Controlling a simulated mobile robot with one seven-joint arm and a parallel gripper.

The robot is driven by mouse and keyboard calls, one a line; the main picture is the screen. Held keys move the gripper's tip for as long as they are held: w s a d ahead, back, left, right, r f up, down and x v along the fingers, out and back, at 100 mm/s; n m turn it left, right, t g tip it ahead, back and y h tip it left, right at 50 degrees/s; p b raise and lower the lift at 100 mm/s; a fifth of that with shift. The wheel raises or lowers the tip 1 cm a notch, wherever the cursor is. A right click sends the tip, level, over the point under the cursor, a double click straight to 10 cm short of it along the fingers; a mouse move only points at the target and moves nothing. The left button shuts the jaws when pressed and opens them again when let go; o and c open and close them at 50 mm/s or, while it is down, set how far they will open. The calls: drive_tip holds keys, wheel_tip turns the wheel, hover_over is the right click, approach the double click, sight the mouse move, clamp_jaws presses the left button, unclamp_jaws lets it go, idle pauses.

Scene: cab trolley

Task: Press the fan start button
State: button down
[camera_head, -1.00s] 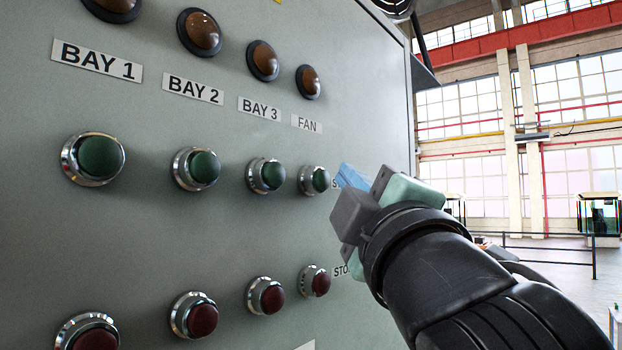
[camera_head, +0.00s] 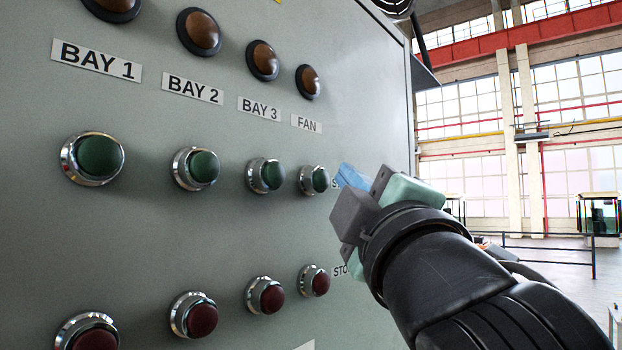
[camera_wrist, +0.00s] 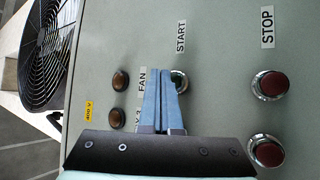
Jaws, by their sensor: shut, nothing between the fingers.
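The fan start button (camera_head: 314,180) is a green button in a chrome ring, below the FAN label (camera_head: 306,124) and right of the other green buttons. In the wrist view the green fan start button (camera_wrist: 180,80) shows just beyond the fingertips, partly hidden by them, beneath the START label (camera_wrist: 181,37). My gripper (camera_head: 343,172) is shut with blue fingers, empty, just right of the button in the head view. In the wrist view its fingers (camera_wrist: 165,72) lie together beside the button. Whether they touch it I cannot tell.
Red stop buttons (camera_head: 314,281) run along the row below. Green bay buttons (camera_head: 266,175) sit to the left, with brown lamps (camera_head: 308,82) above. A black fan (camera_wrist: 48,50) is beyond the panel edge. Free room lies right of the panel.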

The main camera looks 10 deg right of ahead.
drive_tip(key=shift+a, duration=0.1)
idle(0.6)
drive_tip(key=shift+w+a, duration=0.25)
drive_tip(key=shift+w, duration=0.05)
drive_tip(key=shift+w+a, duration=0.3)
idle(0.7)
idle(0.3)
drive_tip(key=shift+s+d, duration=0.6)
drive_tip(key=s+d+b, duration=0.1)
drive_tip(key=s+d, duration=0.2)
drive_tip(key=shift+s+d, duration=0.25)
idle(1.0)
